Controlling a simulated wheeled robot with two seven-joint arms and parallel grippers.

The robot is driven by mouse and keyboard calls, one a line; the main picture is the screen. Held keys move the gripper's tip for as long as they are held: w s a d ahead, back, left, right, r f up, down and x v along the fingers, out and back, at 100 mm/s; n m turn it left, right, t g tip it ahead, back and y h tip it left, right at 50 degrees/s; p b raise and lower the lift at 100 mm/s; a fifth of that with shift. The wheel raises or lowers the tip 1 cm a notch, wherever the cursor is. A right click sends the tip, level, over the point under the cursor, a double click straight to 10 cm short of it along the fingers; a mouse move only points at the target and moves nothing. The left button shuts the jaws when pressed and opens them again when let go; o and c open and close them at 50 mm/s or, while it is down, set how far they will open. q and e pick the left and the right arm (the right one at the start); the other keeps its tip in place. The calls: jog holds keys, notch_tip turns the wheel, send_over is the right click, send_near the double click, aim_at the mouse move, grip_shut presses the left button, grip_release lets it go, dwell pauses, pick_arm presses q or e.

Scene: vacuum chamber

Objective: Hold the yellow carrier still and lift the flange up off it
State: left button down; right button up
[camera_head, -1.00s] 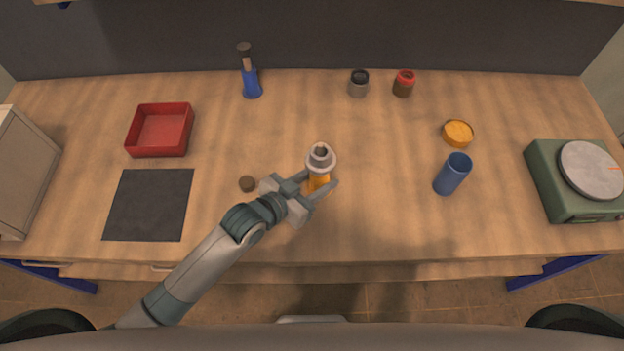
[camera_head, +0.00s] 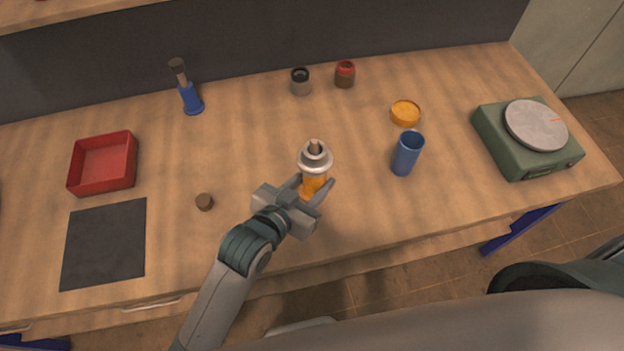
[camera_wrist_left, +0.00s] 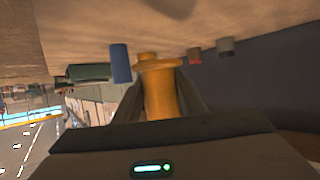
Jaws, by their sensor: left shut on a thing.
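The yellow carrier (camera_head: 312,186) stands roughly upright between the fingers of my left gripper (camera_head: 316,191). The gripper is shut on it. The grey ring-shaped flange (camera_head: 315,157) sits around the top of the carrier, with a brownish tip (camera_head: 315,146) showing through its middle. In the left wrist view the carrier (camera_wrist_left: 160,95) fills the space between both fingers, and a wide yellow disc crosses it; I cannot make out the flange there. Whether the carrier touches the table is not clear. My right gripper is not in view.
A blue cup (camera_head: 407,155) and a yellow round dish (camera_head: 405,113) are to the right, then a green scale (camera_head: 510,145). Two jars and a blue bottle (camera_head: 191,100) stand behind.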

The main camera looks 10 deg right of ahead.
pick_arm(q)
jog(key=shift+w+a, duration=0.1)
dwell(0.4)
jog(key=shift+w+a+f+b, duration=0.3)
jog(key=shift+w+a+f, duration=0.2)
jog(key=shift+a+f, duration=0.3)
jog(key=shift+w+a+f+b, duration=0.35)
jog(key=shift+w+a+f, duration=0.1)
jog(key=shift+a+f, duration=0.35)
jog(key=shift+w+a+f+b, duration=0.3)
jog(key=shift+w+a+f, duration=0.2)
jog(key=shift+a+f, duration=0.3)
jog(key=shift+w+a+f+b, duration=0.45)
jog(key=shift+w+a+f, duration=0.05)
jog(key=shift+a+f, duration=0.35)
jog(key=shift+w+a+f+b, duration=0.45)
jog(key=shift+w+a+f, duration=0.05)
jog(key=shift+a+f, duration=0.3)
jog(key=shift+w+a+f+b, duration=0.45)
jog(key=shift+w+a+f, duration=0.05)
jog(key=shift+a+f, duration=0.35)
jog(key=shift+f, duration=0.4)
jog(key=c, duration=1.1)
grip_release()
jog(key=shift+s+f, duration=0.1)
